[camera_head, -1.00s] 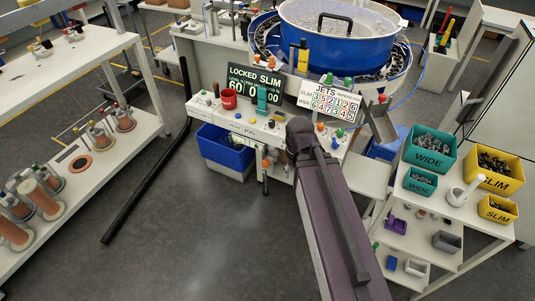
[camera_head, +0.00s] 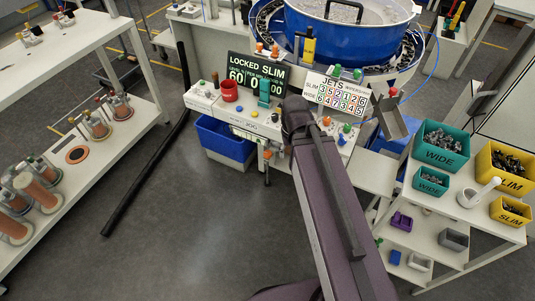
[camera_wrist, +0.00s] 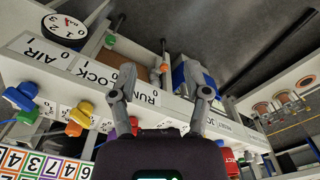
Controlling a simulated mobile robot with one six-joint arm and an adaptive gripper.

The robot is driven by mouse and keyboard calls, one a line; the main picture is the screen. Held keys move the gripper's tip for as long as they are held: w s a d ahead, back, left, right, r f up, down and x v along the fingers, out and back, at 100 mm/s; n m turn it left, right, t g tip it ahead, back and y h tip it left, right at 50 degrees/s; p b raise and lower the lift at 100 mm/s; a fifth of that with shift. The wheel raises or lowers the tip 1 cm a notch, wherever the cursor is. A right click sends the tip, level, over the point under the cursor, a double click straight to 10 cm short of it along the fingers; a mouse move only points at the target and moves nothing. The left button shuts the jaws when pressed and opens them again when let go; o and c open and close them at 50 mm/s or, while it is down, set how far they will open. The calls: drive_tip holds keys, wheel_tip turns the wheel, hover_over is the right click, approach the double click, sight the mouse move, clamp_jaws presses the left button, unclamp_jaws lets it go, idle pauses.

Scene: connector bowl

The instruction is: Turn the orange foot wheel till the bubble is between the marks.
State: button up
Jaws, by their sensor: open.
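An orange wheel-like part (camera_head: 267,155) sits on a dark upright leg under the front edge of the white console, in the head view. An orange part on a similar leg shows in the wrist view (camera_wrist: 164,68), beyond the fingertips; it looks like the same wheel. My gripper (camera_wrist: 166,88) is open, its two grey fingers apart with nothing held between them. The fingers lie in front of the console's labelled edge, apart from the orange part as far as I can tell. In the head view my arm hides the gripper. I cannot make out the bubble or its marks.
The console (camera_head: 228,118) carries several knobs, a red cup (camera_head: 230,91) and a "LOCKED SLIM" display (camera_head: 257,76). A blue bin (camera_head: 226,140) stands below it. Right is a shelf with teal (camera_head: 441,148) and yellow bins (camera_head: 504,170). Open floor lies left of my arm.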

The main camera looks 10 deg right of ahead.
drive_tip(key=o, duration=0.3)
drive_tip(key=shift+f, duration=0.1)
drive_tip(key=n+b, duration=1)
drive_tip(key=b, duration=3.3)
hover_over(267, 153)
wheel_tip(267, 153, down, 43)
drive_tip(key=shift+d, duration=0.15)
drive_tip(key=shift+f, duration=0.1)
wheel_tip(267, 153, down, 14)
drive_tip(key=b, duration=1.4)
drive_tip(key=shift+r, duration=0.2)
drive_tip(key=shift+c, duration=0.2)
